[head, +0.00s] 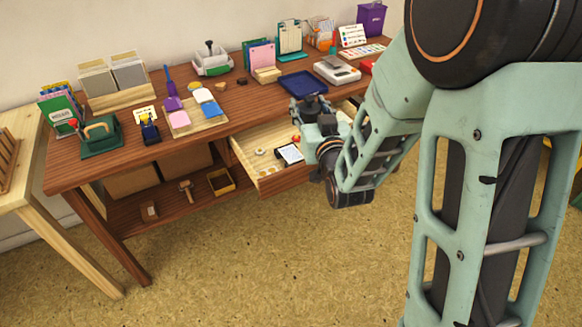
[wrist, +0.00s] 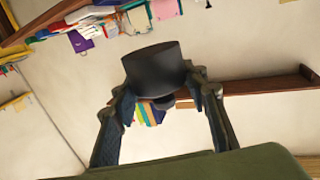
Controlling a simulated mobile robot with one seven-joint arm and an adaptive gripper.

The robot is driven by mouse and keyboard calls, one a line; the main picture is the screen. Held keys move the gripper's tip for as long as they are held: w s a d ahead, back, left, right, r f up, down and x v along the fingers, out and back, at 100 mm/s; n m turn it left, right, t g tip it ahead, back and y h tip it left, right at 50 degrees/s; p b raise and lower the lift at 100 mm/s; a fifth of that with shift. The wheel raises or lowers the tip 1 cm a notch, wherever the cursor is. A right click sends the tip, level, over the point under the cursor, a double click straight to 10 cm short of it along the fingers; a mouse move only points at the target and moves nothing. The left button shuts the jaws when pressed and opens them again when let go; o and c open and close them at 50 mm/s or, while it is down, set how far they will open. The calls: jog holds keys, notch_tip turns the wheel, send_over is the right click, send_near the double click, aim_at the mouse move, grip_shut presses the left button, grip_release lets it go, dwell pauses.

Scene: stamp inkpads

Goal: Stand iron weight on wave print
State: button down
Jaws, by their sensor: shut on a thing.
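The iron weight (wrist: 155,68) is a black cylinder with a smaller knob, seen in the wrist view between the two fingers. My gripper (wrist: 160,86) is shut on it and holds it up. In the head view my gripper (head: 316,106) is over the open drawer's area, in front of the blue tray; the weight is hard to make out there against the dark fingers. I cannot pick out the wave print for certain.
The open drawer (head: 262,181) juts out from the wooden desk (head: 240,110) below my gripper. A blue tray (head: 303,83) and a grey-white scale (head: 337,71) stand behind. The floor in front is clear.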

jog(key=s+a+f+n+y+b, duration=0.1)
jog(key=s+a+f+y+b, duration=0.1)
jog(key=a+f+b, duration=0.4)
jog(key=w+f+b, duration=0.1)
jog(key=w+f, duration=0.2)
jog(key=w, duration=0.1)
jog(key=w+f+b, duration=0.2)
jog(key=w+f, duration=0.2)
jog(key=w, duration=0.1)
jog(key=w+f+b, duration=0.1)
jog(key=w+f, duration=0.2)
jog(key=w, duration=0.1)
jog(key=shift+w+d+f+b, duration=0.15)
jog(key=shift+d+f+b, duration=0.05)
jog(key=shift+d+b, duration=0.2)
jog(key=shift+w+f, duration=0.15)
jog(key=shift+f, duration=0.05)
jog(key=shift+w+f+b, duration=0.2)
jog(key=shift+f+b, duration=0.6)
jog(key=shift+f, duration=0.95)
jog(key=shift+f+b, duration=0.6)
jog(key=shift+b, duration=0.25)
jog(key=c, duration=1.2)
grip_release()
jog(key=shift+s+f+g, duration=0.1)
jog(key=shift+f+g, duration=0.05)
jog(key=shift+g, duration=0.15)
